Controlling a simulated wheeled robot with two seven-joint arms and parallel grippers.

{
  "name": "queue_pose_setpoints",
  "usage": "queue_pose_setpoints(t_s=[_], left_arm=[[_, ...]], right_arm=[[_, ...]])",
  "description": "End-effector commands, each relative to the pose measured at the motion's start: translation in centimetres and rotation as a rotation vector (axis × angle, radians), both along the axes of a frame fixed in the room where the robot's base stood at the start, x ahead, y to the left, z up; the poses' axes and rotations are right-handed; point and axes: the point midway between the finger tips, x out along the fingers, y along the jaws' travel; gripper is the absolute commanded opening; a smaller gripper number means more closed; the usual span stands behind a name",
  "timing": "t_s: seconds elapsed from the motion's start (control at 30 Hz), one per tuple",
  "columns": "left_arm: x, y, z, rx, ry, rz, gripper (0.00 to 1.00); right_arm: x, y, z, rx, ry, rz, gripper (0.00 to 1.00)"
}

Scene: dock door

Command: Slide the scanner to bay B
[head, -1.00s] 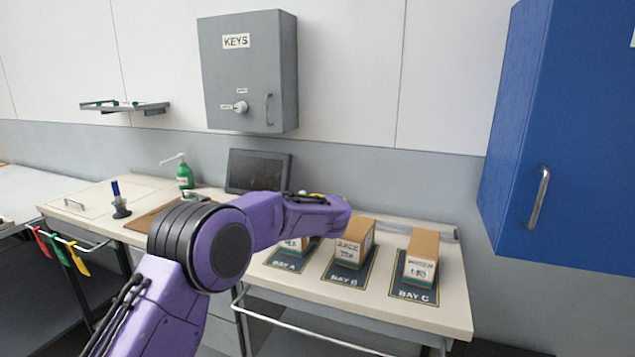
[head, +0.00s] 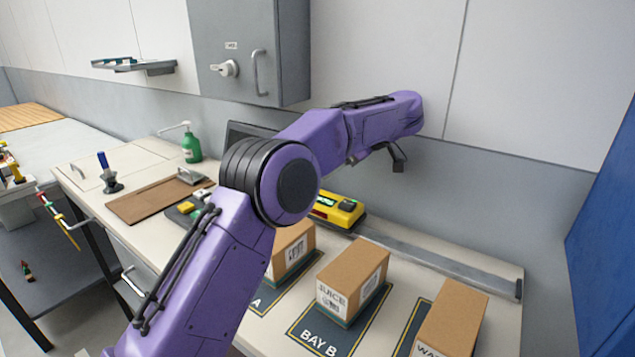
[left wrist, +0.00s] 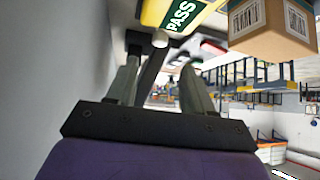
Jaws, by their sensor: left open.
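The scanner (head: 340,209) is a yellow and black unit on the rail (head: 430,263) at the back of the bench, roughly behind bay A. My arm hides its left end. In the left wrist view its yellow body with a green PASS display (left wrist: 183,14) shows at the top. The bay B mat (head: 312,341) lies in front of the rail with a juice carton (head: 350,278) on it. My left gripper (head: 398,158) is open and empty, above and to the right of the scanner, near the wall. Its two fingers (left wrist: 160,75) stand apart in the wrist view.
Cartons also stand on the bay A mat (head: 255,305) and the bay C mat (head: 412,325). A grey key cabinet (head: 250,50) hangs above, and a blue cabinet (head: 605,230) is at the right. The rail right of the scanner looks clear.

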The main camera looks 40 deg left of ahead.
Motion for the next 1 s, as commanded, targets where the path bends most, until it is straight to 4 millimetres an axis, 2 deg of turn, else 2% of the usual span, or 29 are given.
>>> queue_pose_setpoints(t_s=[0.07,0.3,0.5,0.77,0.9,0.93,1.0], left_arm=[[-0.4,1.1,-1.7,-0.003,0.002,0.002,0.52],[-1.6,4.7,-5.2,-0.001,0.002,0.001,0.52],[-2.1,6.2,-6.6,0.001,0.000,0.003,0.52],[-2.1,6.3,-6.6,0.002,0.000,0.002,0.52],[-2.1,6.3,-6.6,0.002,0.000,0.002,0.06],[-2.1,6.3,-6.6,0.002,0.000,0.002,0.00],[-2.1,6.3,-6.6,0.002,0.000,0.002,0.00]], right_arm=[[0.0,0.0,-1.0,0.000,0.000,0.000,0.00],[0.0,0.0,-1.9,0.000,0.000,0.000,0.00],[0.0,0.0,-2.0,0.000,0.000,0.000,0.00],[0.0,0.0,-1.9,-0.001,-0.001,0.000,0.00],[0.0,0.0,-1.9,-0.001,-0.001,0.000,0.00],[0.0,0.0,-1.9,-0.001,-0.001,0.000,0.00],[0.0,0.0,-1.9,0.000,0.000,0.000,0.00]])
